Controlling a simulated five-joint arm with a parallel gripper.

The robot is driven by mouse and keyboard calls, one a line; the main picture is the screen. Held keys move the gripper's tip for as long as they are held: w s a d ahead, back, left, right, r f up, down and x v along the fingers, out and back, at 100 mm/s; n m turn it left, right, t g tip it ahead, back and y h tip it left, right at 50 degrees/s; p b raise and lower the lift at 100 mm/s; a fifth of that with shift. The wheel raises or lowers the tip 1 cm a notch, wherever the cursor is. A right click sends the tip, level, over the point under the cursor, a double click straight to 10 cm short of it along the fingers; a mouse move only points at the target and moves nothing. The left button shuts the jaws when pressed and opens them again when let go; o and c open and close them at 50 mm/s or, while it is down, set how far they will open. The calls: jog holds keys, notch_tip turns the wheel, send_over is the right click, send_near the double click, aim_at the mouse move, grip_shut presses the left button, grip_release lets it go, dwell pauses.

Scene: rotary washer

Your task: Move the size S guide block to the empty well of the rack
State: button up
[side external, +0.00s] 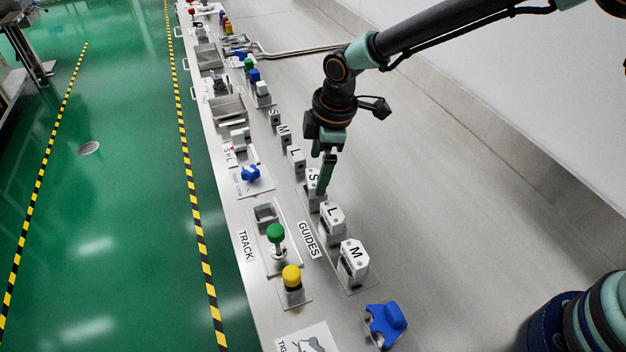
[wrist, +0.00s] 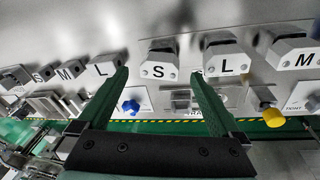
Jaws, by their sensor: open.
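A white guide block marked S (side external: 311,178) stands in the near row beside the GUIDES label, with blocks marked L (side external: 332,219) and M (side external: 353,258) nearer the camera. My gripper (side external: 324,188) is open, its fingers pointing down at this S block and partly covering it. In the wrist view the S block (wrist: 158,68) shows between and beyond the two green fingertips (wrist: 161,74). I cannot tell whether a finger touches it. A second row of S (side external: 274,117), M (side external: 284,134) and L (side external: 296,157) blocks stands farther back. An empty well cannot be clearly made out.
Left of the near row are the TRACK plate (side external: 268,262), a green knob (side external: 275,232) and a yellow knob (side external: 291,274). A blue knob (side external: 385,322) is at the front. The steel bench (side external: 450,220) is clear to the right.

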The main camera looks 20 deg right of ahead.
jog(key=s+d+r+m, duration=0.1)
jog(key=d+r, duration=0.3)
jog(key=r, duration=0.3)
jog(key=s+d+r+m, duration=0.2)
jog(key=d+r, duration=0.1)
jog(key=r, duration=0.4)
jog(key=s+d+r+m+t, duration=0.1)
jog(key=s+d+r+m, duration=0.1)
jog(key=s+d+m, duration=0.4)
jog(key=s+d+r+m+t+h, duration=0.1)
jog(key=s+d+m, duration=0.4)
jog(key=d, duration=0.8)
jog(key=s+r+t, duration=0.1)
jog(key=s, duration=0.1)
jog(key=shift+s+m+t, duration=0.3)
jog(key=shift+m, duration=0.1)
